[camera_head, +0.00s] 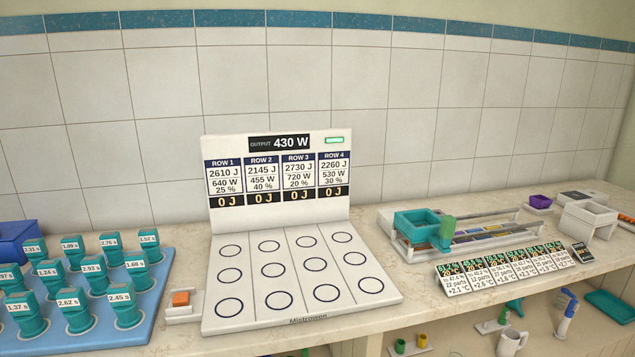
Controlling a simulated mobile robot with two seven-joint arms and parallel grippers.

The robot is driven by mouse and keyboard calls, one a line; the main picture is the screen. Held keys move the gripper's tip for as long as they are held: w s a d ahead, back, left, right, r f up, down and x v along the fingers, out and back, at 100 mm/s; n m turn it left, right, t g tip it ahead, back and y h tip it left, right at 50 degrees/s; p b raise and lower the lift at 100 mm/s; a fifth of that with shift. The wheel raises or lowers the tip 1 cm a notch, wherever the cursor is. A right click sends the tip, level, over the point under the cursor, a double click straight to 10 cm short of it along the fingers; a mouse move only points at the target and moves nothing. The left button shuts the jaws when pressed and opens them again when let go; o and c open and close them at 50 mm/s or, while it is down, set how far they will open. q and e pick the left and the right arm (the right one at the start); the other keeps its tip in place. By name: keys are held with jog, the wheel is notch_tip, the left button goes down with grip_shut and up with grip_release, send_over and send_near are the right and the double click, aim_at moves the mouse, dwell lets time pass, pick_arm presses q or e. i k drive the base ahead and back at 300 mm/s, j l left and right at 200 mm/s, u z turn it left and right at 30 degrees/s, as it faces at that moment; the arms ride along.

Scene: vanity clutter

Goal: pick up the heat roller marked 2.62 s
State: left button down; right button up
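The heat roller marked 2.62 s (77,320) is a teal block with a white label on top. It stands in a round white seat in the front row of the blue tray (147,325) at the left. The roller marked 2.45 s (126,312) is to its right and the one marked 1.37 s (22,315) to its left. The rollers marked 2.93 s (93,278) and 1.24 s (49,281) stand behind it. Neither of my grippers is in view.
A white panel (212,318) with rings in four rows and an upright display reading 430 W (278,143) stands right of the tray. A teal bin (417,229) and label cards (505,269) are farther right. A lower shelf holds a mug (510,342).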

aim_at(73, 302)
jog(key=u, duration=1.3)
